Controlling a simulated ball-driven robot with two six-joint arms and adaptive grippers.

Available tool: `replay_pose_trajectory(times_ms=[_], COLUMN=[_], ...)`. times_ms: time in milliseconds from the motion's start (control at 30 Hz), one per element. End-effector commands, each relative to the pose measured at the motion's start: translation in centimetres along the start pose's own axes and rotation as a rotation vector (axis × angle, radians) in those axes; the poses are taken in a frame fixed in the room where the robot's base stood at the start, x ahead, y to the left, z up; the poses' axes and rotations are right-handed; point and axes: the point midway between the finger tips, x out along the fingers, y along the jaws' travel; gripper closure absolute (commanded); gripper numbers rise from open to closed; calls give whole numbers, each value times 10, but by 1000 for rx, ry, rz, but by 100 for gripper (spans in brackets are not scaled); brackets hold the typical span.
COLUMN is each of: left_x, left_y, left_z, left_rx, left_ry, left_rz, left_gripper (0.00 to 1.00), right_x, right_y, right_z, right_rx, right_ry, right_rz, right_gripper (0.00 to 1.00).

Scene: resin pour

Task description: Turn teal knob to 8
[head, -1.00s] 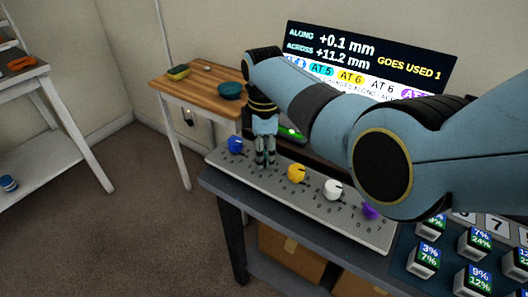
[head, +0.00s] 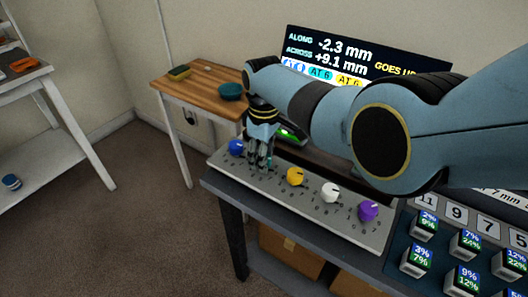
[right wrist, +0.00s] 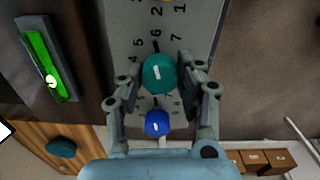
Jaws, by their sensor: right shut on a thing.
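The teal knob (right wrist: 158,73) sits on the grey knob panel (right wrist: 196,20) and shows between the fingers in the right wrist view. My right gripper (head: 260,163) is shut on it, with one finger on each side; in the head view the fingers mostly hide the knob. The knob's white mark points roughly up in the wrist view. The screen (head: 375,55) shows a teal label reading AT 6, with -2.3 mm along and +9.1 mm across. My left gripper is not in view.
A blue knob (head: 236,146) stands close beside my gripper; yellow (head: 295,176), white (head: 330,192) and purple (head: 368,211) knobs follow along the panel. A green-lit device (right wrist: 48,65) lies beside the panel. Several labelled cubes stand at the right.

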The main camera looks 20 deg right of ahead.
Motion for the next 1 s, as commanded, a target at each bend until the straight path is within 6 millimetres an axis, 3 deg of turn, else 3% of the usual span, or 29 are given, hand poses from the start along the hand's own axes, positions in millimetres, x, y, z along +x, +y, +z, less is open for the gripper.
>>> replay_pose_trajectory(times_ms=[1000], left_x=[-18], left_y=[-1], left_z=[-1], left_rx=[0], left_ry=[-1], left_rz=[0], left_gripper=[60], right_x=[0], right_y=[0], right_z=[0], right_rx=[964], right_ry=[0], right_rz=[0], right_gripper=[96])
